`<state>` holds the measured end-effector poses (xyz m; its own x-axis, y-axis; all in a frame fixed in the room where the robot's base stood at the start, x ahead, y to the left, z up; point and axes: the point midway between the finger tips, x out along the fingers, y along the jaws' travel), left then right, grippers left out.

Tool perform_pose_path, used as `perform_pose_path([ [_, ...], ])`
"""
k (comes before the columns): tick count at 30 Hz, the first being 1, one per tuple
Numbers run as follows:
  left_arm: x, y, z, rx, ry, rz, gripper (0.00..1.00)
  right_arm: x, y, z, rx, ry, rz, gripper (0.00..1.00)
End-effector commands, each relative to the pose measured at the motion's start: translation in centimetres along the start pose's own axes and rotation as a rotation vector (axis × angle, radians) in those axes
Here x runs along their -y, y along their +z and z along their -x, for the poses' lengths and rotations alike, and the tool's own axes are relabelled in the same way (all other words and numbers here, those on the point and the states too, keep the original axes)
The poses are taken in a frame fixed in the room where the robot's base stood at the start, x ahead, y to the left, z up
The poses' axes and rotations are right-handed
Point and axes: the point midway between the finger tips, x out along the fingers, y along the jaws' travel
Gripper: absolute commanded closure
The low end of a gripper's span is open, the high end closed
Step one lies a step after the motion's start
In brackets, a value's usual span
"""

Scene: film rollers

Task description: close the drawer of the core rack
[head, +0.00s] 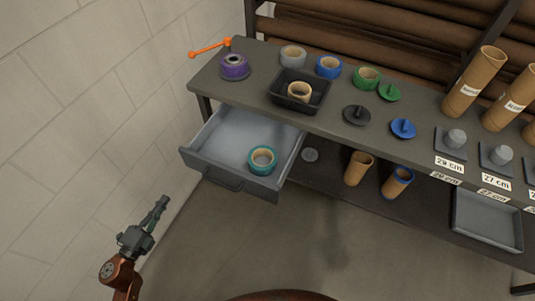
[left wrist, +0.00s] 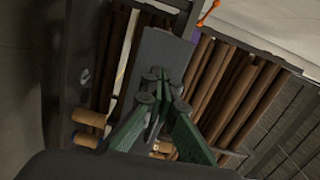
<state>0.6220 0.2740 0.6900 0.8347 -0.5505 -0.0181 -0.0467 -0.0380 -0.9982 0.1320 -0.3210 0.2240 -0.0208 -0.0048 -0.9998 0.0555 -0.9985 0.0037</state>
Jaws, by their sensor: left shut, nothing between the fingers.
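The drawer (head: 214,141) of the core rack (head: 231,88) is pulled out below the left end of the worktop. A teal tape roll (head: 262,160) lies inside it near the front right corner. A dark handle (head: 222,181) is on its front panel. My left gripper (head: 163,202) is shut and empty, in front and to the left of the drawer, apart from it. The left wrist view shows its green fingers (left wrist: 168,105) together, with the rack's brown rolls (left wrist: 245,95) beyond. My right gripper is not in view.
On the worktop stand a purple roll (head: 234,66), a black tray (head: 299,91) with a tan roll, and several other rolls and lids. An orange-handled tool (head: 210,48) sticks out at the left end. A block wall (head: 70,110) is close on the left. Floor before the drawer is clear.

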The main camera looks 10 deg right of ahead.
Motion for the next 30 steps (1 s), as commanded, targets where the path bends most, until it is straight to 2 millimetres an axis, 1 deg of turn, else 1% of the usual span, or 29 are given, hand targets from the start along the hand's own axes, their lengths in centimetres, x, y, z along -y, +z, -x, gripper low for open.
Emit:
perform_pose_path([
  [1,0.0,-0.5,-0.3,-0.022,-0.005,-0.025,1.00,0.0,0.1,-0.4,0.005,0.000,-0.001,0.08],
  [3,0.6,-1.1,-0.6,-0.040,-0.013,-0.050,1.00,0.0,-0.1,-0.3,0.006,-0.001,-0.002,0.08],
  [7,1.0,-1.4,-1.6,-0.051,-0.018,-0.063,1.00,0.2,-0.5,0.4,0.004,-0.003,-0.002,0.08],
  [11,1.1,-1.5,-3.7,-0.050,-0.019,-0.062,1.00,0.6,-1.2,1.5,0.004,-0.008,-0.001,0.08],
  [21,0.9,-1.8,-10.7,-0.049,-0.016,-0.060,1.00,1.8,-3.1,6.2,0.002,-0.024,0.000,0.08],
  [27,0.9,-1.9,-13.2,-0.047,-0.014,-0.058,1.00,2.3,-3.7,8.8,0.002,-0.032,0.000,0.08],
  [30,1.0,-1.9,-14.0,-0.045,-0.014,-0.058,1.00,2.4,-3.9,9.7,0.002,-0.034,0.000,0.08],
])
